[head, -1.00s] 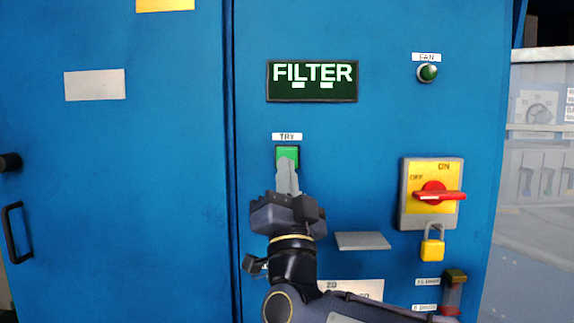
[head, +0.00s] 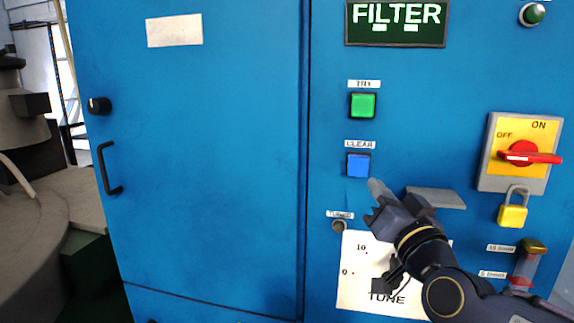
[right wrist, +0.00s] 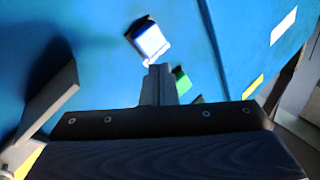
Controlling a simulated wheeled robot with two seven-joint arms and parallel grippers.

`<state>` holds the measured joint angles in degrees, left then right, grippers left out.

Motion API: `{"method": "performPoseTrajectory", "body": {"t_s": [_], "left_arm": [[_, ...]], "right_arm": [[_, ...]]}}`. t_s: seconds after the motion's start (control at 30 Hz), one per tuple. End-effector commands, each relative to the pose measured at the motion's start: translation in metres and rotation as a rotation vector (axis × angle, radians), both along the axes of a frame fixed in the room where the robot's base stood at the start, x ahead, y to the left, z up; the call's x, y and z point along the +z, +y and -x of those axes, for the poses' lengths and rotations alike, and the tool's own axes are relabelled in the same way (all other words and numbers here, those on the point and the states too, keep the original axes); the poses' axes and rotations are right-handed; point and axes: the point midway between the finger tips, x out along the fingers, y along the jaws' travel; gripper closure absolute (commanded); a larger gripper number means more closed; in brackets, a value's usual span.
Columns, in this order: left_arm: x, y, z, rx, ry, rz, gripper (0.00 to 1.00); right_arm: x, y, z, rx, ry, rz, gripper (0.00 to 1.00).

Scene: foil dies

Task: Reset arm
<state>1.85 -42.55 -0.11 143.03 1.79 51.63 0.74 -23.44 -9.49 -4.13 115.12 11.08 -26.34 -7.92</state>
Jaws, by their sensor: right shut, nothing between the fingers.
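My right gripper (head: 376,186) is shut and empty in front of the blue cabinet panel, just below and right of a square blue button (head: 358,165) labelled CLEAR. In the right wrist view the shut fingertips (right wrist: 156,72) point close below the blue button (right wrist: 150,40), which looks bright; whether they touch it I cannot tell. A green button (head: 363,105) sits above the blue one, and it also shows in the right wrist view (right wrist: 182,83), partly hidden behind the fingers. My left gripper is out of view.
A FILTER display (head: 396,24) is at the top. A rotary switch (head: 520,153) with red handle and a yellow padlock (head: 513,212) are further right. A TUNE dial plate (head: 357,268) is below. The left door has a black handle (head: 107,168).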

Motion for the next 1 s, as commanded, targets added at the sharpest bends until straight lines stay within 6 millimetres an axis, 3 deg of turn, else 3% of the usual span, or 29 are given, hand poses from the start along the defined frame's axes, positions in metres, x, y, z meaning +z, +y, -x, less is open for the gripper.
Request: {"method": "performPoseTrajectory", "body": {"t_s": [0.1, 0.3, 0.4, 0.5, 0.6, 0.7, 1.0], "left_arm": [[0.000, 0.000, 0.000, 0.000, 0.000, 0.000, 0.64], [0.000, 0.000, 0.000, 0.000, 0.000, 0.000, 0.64], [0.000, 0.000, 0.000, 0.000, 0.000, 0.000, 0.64], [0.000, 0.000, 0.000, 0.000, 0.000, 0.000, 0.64], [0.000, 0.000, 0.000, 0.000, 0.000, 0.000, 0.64], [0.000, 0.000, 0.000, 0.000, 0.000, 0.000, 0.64], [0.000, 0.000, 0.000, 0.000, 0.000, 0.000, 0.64]], "right_arm": [[-0.077, -0.017, 0.039, 0.076, 0.289, 0.069, 1.00], [-0.199, -0.026, 0.130, 0.172, 0.756, 0.138, 1.00], [-0.244, -0.028, 0.177, 0.200, 0.951, 0.149, 1.00], [-0.275, -0.028, 0.216, 0.218, 1.101, 0.152, 1.00], [-0.293, -0.028, 0.241, 0.229, 1.197, 0.152, 1.00], [-0.301, -0.027, 0.252, 0.235, 1.243, 0.152, 1.00], [-0.302, -0.027, 0.254, 0.238, 1.250, 0.152, 1.00]]}}
